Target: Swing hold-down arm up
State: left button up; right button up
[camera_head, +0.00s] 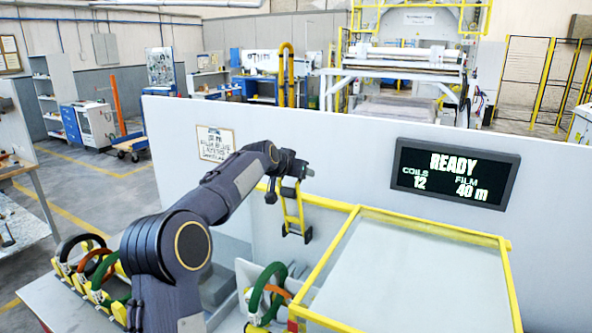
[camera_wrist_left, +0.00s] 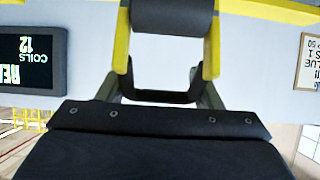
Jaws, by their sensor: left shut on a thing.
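The hold-down arm (camera_head: 293,211) is a yellow two-sided frame with a dark end piece, hanging steeply in front of the white panel. My left gripper (camera_head: 289,188) reaches in from the left and is shut at the upper part of this frame. In the left wrist view, the yellow sides of the hold-down arm (camera_wrist_left: 122,42) and a dark roller between them lie just beyond my left gripper (camera_wrist_left: 163,96). The exact contact is partly hidden by the gripper body. My right gripper is not in view.
A yellow-framed clear guard (camera_head: 420,262) fills the lower right. A display (camera_head: 456,173) on the white panel (camera_head: 350,150) reads READY, COILS 12, FILM 40 m. Coloured coils (camera_head: 95,262) stand on a rack at lower left; a green coil (camera_head: 268,288) stands below my arm.

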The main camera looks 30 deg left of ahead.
pick_arm(q)
jog(key=shift+d+f, duration=0.2)
jog(key=shift+f, duration=0.55)
jog(key=o, duration=1.1)
jog(key=shift+o, duration=0.2)
jog(key=shift+w, duration=0.3)
notch_tip(320, 180, up, 3)
jog(key=b, duration=0.3)
send_over(289, 189)
jog(key=shift+r, duration=0.2)
jog(key=shift+s+r, duration=0.35)
jog(key=shift+s, duration=0.2)
